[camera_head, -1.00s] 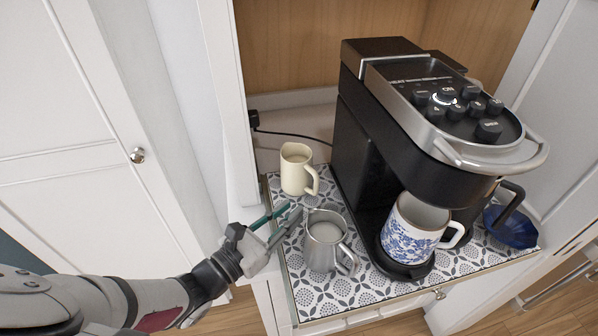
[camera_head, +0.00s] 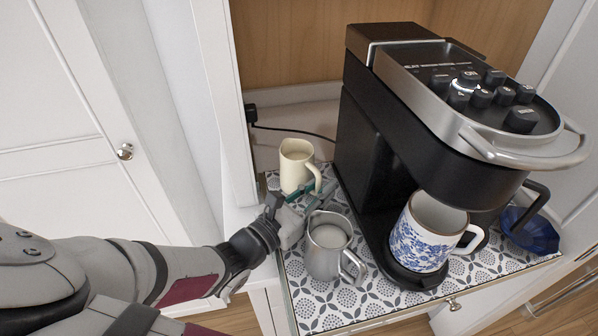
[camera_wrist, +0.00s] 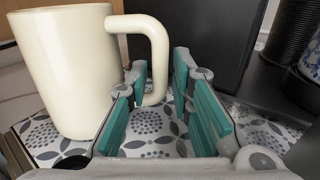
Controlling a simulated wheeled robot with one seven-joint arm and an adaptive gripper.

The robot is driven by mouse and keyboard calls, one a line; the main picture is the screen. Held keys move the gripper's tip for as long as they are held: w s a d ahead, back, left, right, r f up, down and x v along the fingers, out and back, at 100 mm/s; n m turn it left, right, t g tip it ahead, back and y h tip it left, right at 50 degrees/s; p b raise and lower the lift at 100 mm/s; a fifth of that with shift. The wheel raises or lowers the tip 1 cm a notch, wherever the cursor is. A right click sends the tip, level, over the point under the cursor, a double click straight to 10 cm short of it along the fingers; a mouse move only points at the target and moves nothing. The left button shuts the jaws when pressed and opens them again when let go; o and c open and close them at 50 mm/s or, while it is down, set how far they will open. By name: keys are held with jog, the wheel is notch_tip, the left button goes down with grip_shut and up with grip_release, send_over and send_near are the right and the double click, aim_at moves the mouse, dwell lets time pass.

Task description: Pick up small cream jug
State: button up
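The small cream jug (camera_head: 295,167) stands upright at the back left of the patterned mat, its handle toward the right front. It fills the left of the wrist view (camera_wrist: 72,70). My gripper (camera_head: 308,188) is low over the mat, in front of the jug, with its teal-padded fingers spread. In the wrist view my gripper (camera_wrist: 160,78) has the jug's handle (camera_wrist: 156,62) between its fingertips, with a clear gap to the right finger. Whether the left finger touches the handle is unclear.
A steel milk jug (camera_head: 324,258) stands just in front of my fingers, very close. The black coffee machine (camera_head: 362,130) rises to the right, with a blue-patterned mug (camera_head: 420,240) on it. A blue bowl (camera_head: 530,232) is at far right. A cabinet side panel stands at left.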

jog(key=shift+c, duration=0.6)
grip_shut()
jog(key=shift+r, duration=0.15)
